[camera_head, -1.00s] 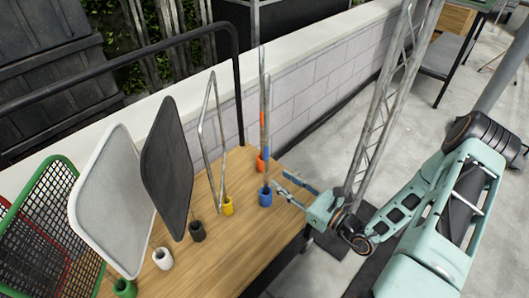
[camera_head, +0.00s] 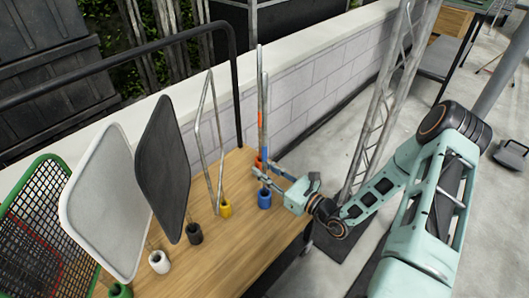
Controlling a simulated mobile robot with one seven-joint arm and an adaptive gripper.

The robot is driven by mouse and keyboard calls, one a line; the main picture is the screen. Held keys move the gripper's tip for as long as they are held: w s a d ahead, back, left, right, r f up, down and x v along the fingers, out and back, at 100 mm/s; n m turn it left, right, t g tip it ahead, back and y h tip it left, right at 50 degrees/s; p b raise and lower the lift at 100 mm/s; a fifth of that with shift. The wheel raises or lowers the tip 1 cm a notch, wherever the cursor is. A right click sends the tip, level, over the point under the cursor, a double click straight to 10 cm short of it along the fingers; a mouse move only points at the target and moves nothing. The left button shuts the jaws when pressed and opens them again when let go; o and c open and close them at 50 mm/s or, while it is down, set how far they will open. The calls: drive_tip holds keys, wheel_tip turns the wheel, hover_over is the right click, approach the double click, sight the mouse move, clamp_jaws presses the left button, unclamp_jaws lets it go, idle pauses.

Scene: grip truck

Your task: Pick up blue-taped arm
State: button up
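The blue-taped arm is a thin upright metal rod (camera_head: 265,100) standing in a blue holder (camera_head: 264,199) near the right edge of the wooden tabletop. An orange-taped rod stands close behind it in a red-orange holder, partly hidden. My gripper (camera_head: 264,173) reaches in from the right. Its fingers are apart, at the lower part of the blue-holder rod, just above the holder. They appear to lie on either side of the rod; I cannot tell whether they touch it.
The wooden tabletop (camera_head: 262,243) also bears a yellow holder (camera_head: 225,209) with a bent metal frame, a black panel (camera_head: 162,168), a white panel (camera_head: 103,205) and a green mesh. A metal truss (camera_head: 382,110) stands behind my arm. A low white wall (camera_head: 320,75) runs behind.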

clamp_jaws()
drive_tip(key=shift+r, duration=0.15)
